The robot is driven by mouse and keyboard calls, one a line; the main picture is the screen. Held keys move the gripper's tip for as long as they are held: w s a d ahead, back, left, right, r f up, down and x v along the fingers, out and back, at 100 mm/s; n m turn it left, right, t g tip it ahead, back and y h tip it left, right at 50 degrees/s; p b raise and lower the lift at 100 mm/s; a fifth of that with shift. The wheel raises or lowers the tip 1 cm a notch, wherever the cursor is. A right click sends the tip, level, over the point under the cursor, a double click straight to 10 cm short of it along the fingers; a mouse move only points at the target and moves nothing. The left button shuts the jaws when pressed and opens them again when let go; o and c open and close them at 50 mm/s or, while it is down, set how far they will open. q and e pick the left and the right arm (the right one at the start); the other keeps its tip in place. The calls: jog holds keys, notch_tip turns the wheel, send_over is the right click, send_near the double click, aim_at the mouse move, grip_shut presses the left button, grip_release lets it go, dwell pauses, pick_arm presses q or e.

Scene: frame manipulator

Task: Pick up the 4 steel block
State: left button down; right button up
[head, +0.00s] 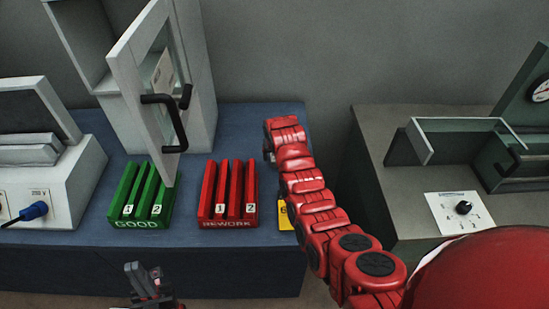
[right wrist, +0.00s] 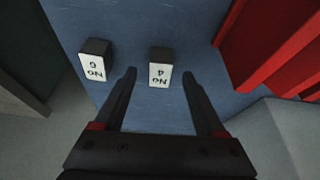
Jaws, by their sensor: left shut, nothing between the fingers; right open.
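The number 4 block (right wrist: 160,68), dark with a white label, stands on the blue table in the right wrist view. My right gripper (right wrist: 160,76) is open, and in the picture the block lies between its two fingertips, with no visible contact. I cannot tell how far above the table the fingertips are. In the head view the right arm hides the block and most of that gripper. My left gripper (head: 144,273) is shut and empty at the bottom of the head view, in front of the table.
Another labelled block (right wrist: 94,60), seemingly number 6, stands to the left. The red REWORK rack (head: 228,195) and green GOOD rack (head: 141,195) are on the blue table (head: 185,220). A cabinet with an open door (head: 146,85) stands behind. A grey bench (head: 400,180) is at right.

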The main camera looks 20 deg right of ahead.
aim_at(274, 160)
jog(key=shift+w+f+p, duration=0.3)
jog(key=shift+w+f, duration=0.1)
jog(key=shift+f, duration=0.05)
jog(key=shift+x, duration=1.1)
jog(key=shift+c, duration=0.3)
grip_shut()
